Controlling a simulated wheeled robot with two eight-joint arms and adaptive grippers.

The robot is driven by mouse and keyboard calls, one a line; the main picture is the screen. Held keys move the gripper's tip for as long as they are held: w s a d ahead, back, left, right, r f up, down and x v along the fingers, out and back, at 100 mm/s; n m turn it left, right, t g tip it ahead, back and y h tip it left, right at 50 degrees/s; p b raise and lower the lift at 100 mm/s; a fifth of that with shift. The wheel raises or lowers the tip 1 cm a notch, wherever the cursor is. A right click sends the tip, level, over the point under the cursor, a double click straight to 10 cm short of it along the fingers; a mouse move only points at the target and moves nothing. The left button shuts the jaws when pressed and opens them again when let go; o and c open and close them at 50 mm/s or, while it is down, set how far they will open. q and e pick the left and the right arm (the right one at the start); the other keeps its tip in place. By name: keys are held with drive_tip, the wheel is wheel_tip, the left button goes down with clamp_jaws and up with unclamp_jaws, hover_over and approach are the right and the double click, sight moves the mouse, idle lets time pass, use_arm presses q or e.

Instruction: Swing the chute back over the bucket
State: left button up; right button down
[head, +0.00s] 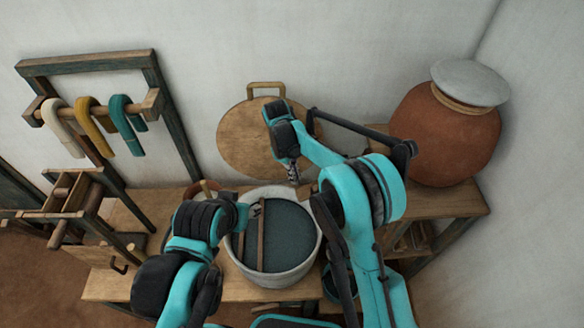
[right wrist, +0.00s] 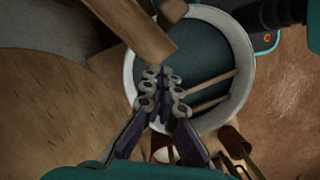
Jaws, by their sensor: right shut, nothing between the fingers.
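A round pale tub with dark contents (head: 285,238) stands on the wooden bench; it also shows in the right wrist view (right wrist: 205,52). I cannot tell whether it is the bucket. A plain wooden beam (right wrist: 130,28) reaches over the tub's edge in the right wrist view and may be the chute. My right arm hides that area in the head view. My right gripper (head: 293,174) is shut and empty, above the tub's back rim; its fingertips (right wrist: 163,88) are together beside the beam's end, apart from it as far as I can tell. My left gripper does not show.
Sticks (head: 261,235) lie across the tub. A round wooden lid (head: 245,140) leans on the wall behind. A large clay jar (head: 440,135) stands at right. A rack (head: 95,110) with hanging yarn hanks is at left. My left arm is close to the tub's left side.

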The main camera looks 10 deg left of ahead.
drive_tip(key=d, duration=0.1)
drive_tip(key=s+d, duration=0.1)
drive_tip(key=d, duration=0.1)
drive_tip(key=shift+s+d+f+b, duration=0.25)
drive_tip(key=shift+s+d+b, duration=0.05)
drive_tip(key=shift+d, duration=0.05)
drive_tip(key=shift+s+d, duration=0.15)
drive_tip(key=shift+s+d+n, duration=0.35)
drive_tip(key=shift+s+n, duration=0.1)
drive_tip(key=shift+n, duration=0.05)
drive_tip(key=s+d+n+t+b, duration=0.2)
drive_tip(key=d+n, duration=1.1)
drive_tip(key=d, duration=0.7)
drive_tip(key=shift+s+t+y, duration=0.3)
drive_tip(key=shift+s+t, duration=0.3)
drive_tip(key=shift+s, duration=0.45)
drive_tip(key=shift+d, duration=0.1)
